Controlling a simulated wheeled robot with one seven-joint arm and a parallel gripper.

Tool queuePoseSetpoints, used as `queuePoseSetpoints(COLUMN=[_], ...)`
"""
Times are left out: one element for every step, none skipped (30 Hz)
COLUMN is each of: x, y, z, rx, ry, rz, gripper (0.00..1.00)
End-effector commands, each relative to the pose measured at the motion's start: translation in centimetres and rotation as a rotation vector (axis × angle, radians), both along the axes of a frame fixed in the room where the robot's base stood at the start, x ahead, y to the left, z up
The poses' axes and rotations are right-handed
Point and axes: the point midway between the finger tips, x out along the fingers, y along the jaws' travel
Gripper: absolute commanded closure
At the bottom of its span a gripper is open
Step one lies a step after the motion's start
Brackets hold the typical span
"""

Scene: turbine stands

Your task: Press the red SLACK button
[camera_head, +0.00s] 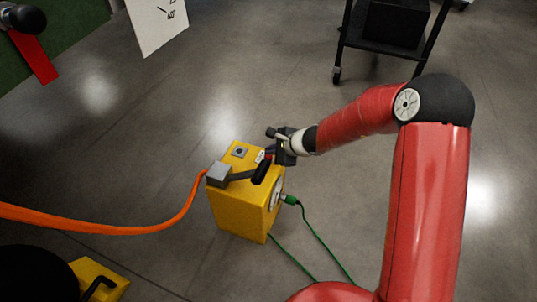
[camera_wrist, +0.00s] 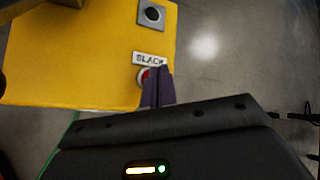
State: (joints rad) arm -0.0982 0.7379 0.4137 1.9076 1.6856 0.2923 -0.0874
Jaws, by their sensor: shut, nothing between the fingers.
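The yellow box (camera_head: 236,212) stands on the floor, and its top face fills the upper left of the wrist view (camera_wrist: 75,55). The red button (camera_wrist: 145,75) sits in a pale ring below a white label (camera_wrist: 149,58), which seems to read SLACK. My gripper (camera_head: 270,154) is over the box's right top edge in the head view. In the wrist view its dark fingers (camera_wrist: 160,74) are together and empty, covering the right part of the button. Whether they touch it, I cannot tell.
A grey block (camera_head: 218,175) with a black-handled lever (camera_head: 261,171) is on the box top, near my gripper. A grey square with a dark round centre (camera_wrist: 151,14) lies beyond the label. An orange hose (camera_head: 120,228) and a green cable (camera_head: 318,238) run to the box.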

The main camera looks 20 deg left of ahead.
Motion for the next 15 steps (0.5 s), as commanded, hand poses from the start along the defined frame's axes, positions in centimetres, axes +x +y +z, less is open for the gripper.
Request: queuePoseSetpoints(x=[-0.01, 0.00, -0.01, -0.01, -0.02, -0.02, -0.01, -0.01, -0.01, -0.01, -0.01, -0.01, -0.01, -0.01, 0.00], y=[0.01, 0.01, 0.01, 0.01, 0.01, 0.01, 0.01, 0.01, 0.01, 0.01, 0.01, 0.01, 0.02, 0.01, 0.01], z=[0.51, 0.61, 0.68, 0.71, 0.69, 0.66, 0.63, 0.62, 0.62, 0.62, 0.62, 0.65, 0.70, 0.80, 0.99], rx=[0.000, 0.000, 0.000, 0.000, 0.000, 0.000, 0.000, 0.000, 0.000, 0.000, 0.000, 0.000, 0.000, 0.000, 0.001], ry=[-0.001, -0.001, -0.001, -0.001, -0.001, -0.001, -0.001, -0.001, -0.001, -0.001, -0.001, -0.001, -0.001, -0.001, 0.000], rz=[0.001, 0.001, 0.001, 0.001, 0.001, 0.001, 0.001, 0.001, 0.001, 0.001, 0.001, 0.001, 0.001, 0.001, 0.001], gripper=[1.00, 1.00, 1.00, 1.00, 1.00, 1.00, 1.00, 1.00, 1.00, 1.00, 1.00, 1.00, 1.00, 1.00, 1.00])
